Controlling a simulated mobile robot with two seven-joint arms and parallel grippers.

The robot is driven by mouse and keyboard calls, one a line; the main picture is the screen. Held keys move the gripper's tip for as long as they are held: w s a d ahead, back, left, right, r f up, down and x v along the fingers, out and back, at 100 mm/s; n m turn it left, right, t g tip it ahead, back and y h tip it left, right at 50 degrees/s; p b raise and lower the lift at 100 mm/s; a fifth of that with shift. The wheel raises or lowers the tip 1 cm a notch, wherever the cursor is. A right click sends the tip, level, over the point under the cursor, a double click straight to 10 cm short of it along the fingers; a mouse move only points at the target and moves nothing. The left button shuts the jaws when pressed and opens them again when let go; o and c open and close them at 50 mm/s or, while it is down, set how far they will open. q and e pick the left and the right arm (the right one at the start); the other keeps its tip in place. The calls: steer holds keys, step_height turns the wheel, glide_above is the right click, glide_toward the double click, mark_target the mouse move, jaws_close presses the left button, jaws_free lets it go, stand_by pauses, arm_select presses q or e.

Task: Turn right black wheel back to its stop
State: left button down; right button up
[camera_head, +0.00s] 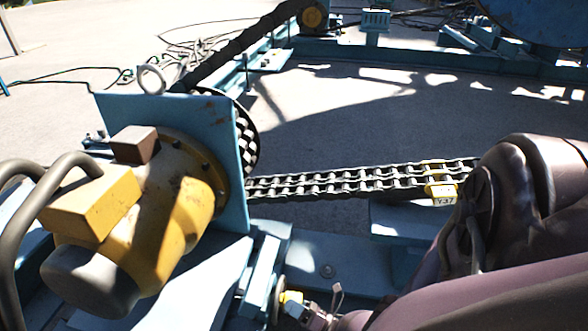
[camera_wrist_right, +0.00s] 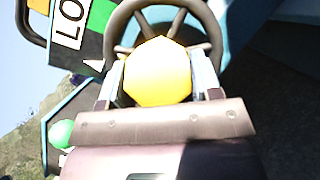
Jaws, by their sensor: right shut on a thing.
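A black wheel (camera_wrist_right: 208,22) with a round rim and spokes fills the top middle of the right wrist view. A yellow many-sided hub (camera_wrist_right: 157,72) sits in front of its spokes. My right gripper (camera_wrist_right: 158,80) has one finger on each side of this hub and is shut on it. In the head view the yellow hub (camera_head: 291,297) shows small at the bottom middle, with my right gripper (camera_head: 302,310) at it. The wheel is seen nearly edge-on there, so its turn angle cannot be told. My left gripper is not in view.
A yellow motor (camera_head: 160,205) on a blue plate (camera_head: 228,150) stands left of the wheel. A chain (camera_head: 350,181) runs right from it. In the wrist view, a sign reading "LO" (camera_wrist_right: 72,12) and a green ball (camera_wrist_right: 61,133) lie left.

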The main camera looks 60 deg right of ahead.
steer(key=shift+d, duration=0.1)
stand_by(0.4)
steer(key=o, duration=1.3)
steer(key=shift+s, duration=0.1)
